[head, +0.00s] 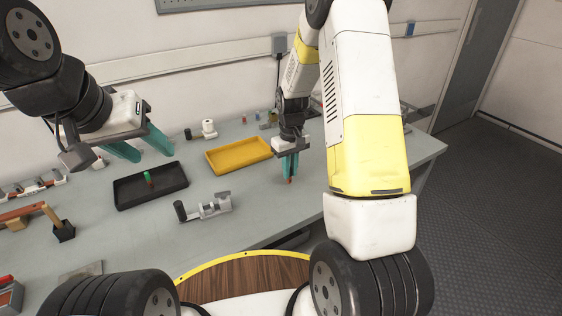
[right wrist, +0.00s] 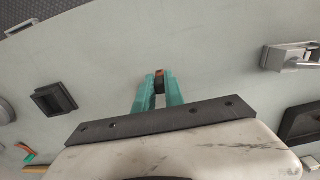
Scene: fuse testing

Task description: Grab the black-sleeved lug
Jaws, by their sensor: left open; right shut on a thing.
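My right gripper (head: 291,178) is shut on a small lug, low over the right part of the table. In the right wrist view the lug (right wrist: 158,77) shows a copper-coloured end and a dark sleeve between the teal fingertips. In the head view only a small reddish-orange tip of the lug (head: 291,181) shows below the fingers. I cannot tell whether it touches the table. A green-sleeved piece (head: 148,177) is in that tray.
An empty yellow tray (head: 216,167) sits left of my right gripper. A grey metal fixture (head: 212,207) stands nearer the front. A black holder (head: 64,231) with an orange-handled tool is at left. Small bottles and spools stand along the back.

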